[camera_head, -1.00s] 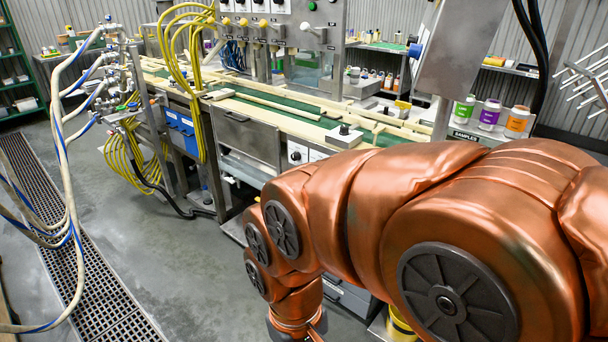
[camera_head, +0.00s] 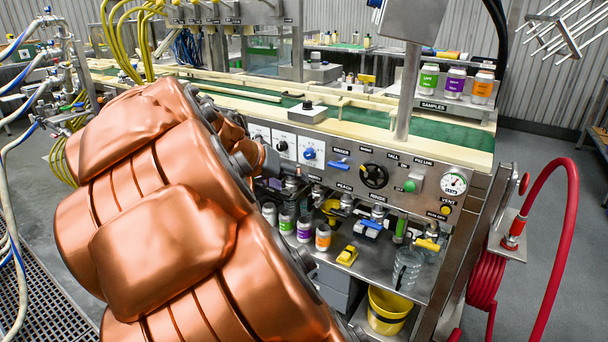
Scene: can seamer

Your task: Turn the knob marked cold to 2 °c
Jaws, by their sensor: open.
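A row of small dials on white square plates sits on the front of the machine, left of the rinser panel. One plate has a blue knob (camera_head: 309,153); another, left of it, has a dark knob (camera_head: 282,146). Their lettering is too small to read, so I cannot tell which is marked cold or where its pointer stands. My copper arm fills the left and lower left. A dark grey part that looks like my gripper (camera_head: 268,160) shows past the arm, just left of and below the dark knob. Its fingers are mostly hidden, and it appears to hold nothing.
A black rotary knob (camera_head: 374,176), a green button (camera_head: 409,186) and a gauge (camera_head: 454,183) are on the panel to the right. Sample cans (camera_head: 455,82) stand above. Bottles, valves and a yellow bucket (camera_head: 389,310) are below. A red hose (camera_head: 573,230) hangs at right.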

